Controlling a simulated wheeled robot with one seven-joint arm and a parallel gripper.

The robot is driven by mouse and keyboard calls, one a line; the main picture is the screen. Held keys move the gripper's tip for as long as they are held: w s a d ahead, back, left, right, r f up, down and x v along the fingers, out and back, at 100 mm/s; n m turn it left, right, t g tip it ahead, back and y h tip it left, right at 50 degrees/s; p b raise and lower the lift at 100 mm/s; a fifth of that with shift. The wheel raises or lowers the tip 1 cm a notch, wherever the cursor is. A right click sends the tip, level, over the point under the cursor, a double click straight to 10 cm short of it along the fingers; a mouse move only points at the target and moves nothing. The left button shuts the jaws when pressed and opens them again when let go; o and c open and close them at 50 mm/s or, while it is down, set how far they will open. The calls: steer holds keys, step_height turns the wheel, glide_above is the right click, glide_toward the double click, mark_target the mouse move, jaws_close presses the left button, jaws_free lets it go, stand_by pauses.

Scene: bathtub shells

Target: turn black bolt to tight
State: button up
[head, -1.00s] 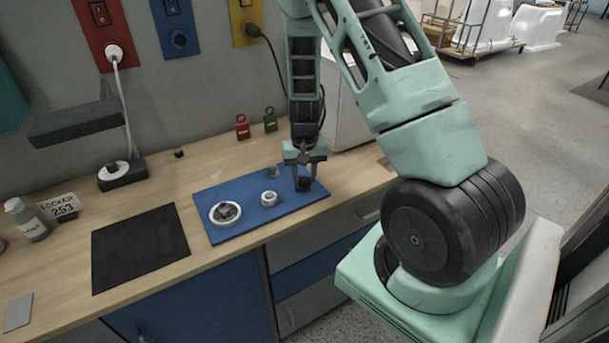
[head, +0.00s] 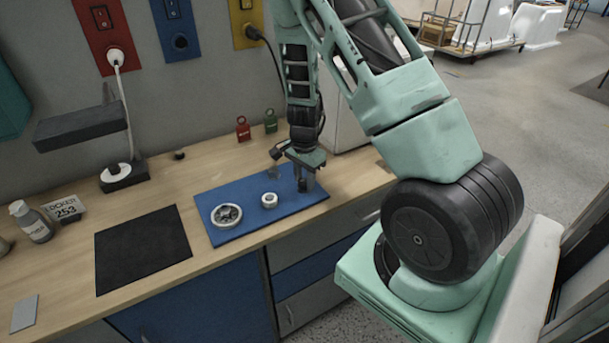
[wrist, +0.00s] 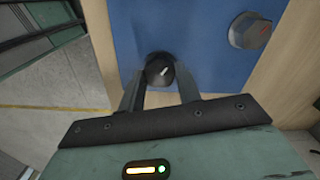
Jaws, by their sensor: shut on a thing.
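The black bolt (wrist: 160,70) stands on the blue board, with a pale line across its round top. My gripper (wrist: 160,82) is shut on it, one finger on each side, in the wrist view. In the head view my gripper (head: 306,186) points down at the right end of the blue board (head: 240,228), and its fingers hide the bolt.
On the board are a white ring-shaped part (head: 227,215), a smaller white part (head: 269,200) and a grey knob (wrist: 250,31). A black mat (head: 142,249) lies to the left. Red (head: 243,128) and green (head: 271,121) padlock-like items stand behind.

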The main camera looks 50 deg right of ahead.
mark_target(305, 181)
steer(key=m+p, duration=0.2)
steer(key=m, duration=0.4)
steer(key=shift+r, duration=0.15)
steer(key=m+p, duration=0.2)
steer(key=m, duration=0.3)
steer(key=shift+m, duration=0.3)
steer(key=o, duration=1)
steer(key=shift+c, duration=0.2)
step_height(305, 181, up, 17)
steer(key=shift+r, duration=0.1)
stand_by(0.3)
